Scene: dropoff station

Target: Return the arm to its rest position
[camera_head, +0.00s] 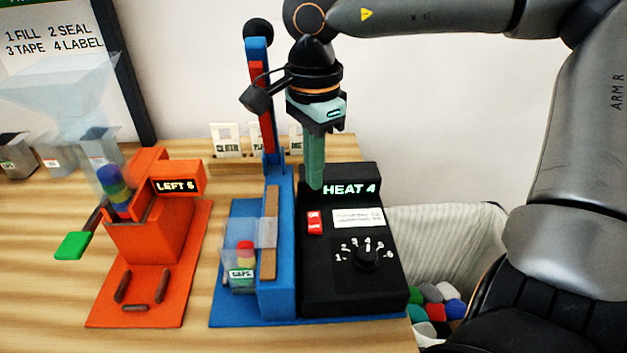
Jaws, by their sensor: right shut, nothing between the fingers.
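My right arm (585,150) comes in from the right and reaches over the black heat box. My right gripper (314,185) points down with its green fingers together and nothing between them. The box has a red switch (314,222) and a dial (367,257). Beside it is the blue sealer (281,260) with its lever (262,100) standing up. My left gripper is not in view.
A clear bag (240,266) with colored pieces is at the sealer. Grey bins (60,152) stand behind. A lined basket (470,230) holding colored pieces is at right, past the table edge.

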